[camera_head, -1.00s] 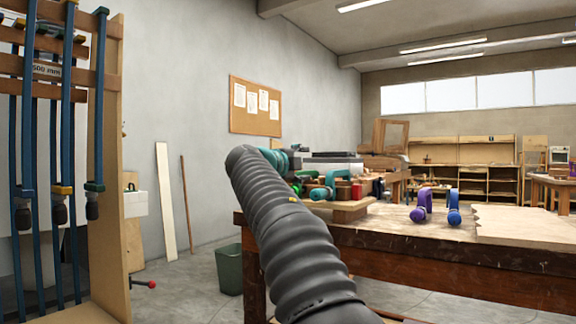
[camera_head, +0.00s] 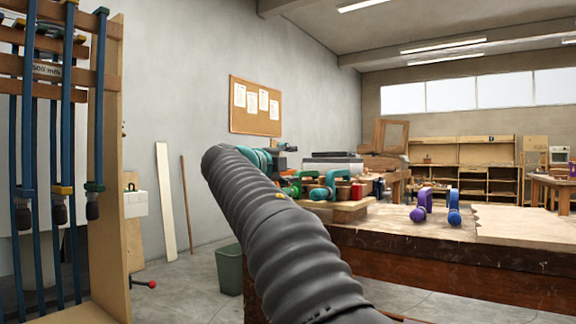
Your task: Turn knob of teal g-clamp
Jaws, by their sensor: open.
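The teal g-clamp (camera_head: 330,181) stands on the stacked wood at the left end of the workbench. Its knob end (camera_head: 318,193) seems to face left, towards me, but is small in view. My arm reaches up from the bottom, and its bend covers part of the scene left of the clamp. My gripper (camera_head: 287,147) shows as a small dark shape beyond my arm's teal joint, above and to the left of the clamp. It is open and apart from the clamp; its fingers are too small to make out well.
A green clamp (camera_head: 293,188) is close left of the teal one. A red item (camera_head: 357,191) is close to its right. A purple clamp (camera_head: 421,204) and a blue clamp (camera_head: 454,206) stand farther right on the workbench (camera_head: 395,222). A clamp rack (camera_head: 108,150) is at the left.

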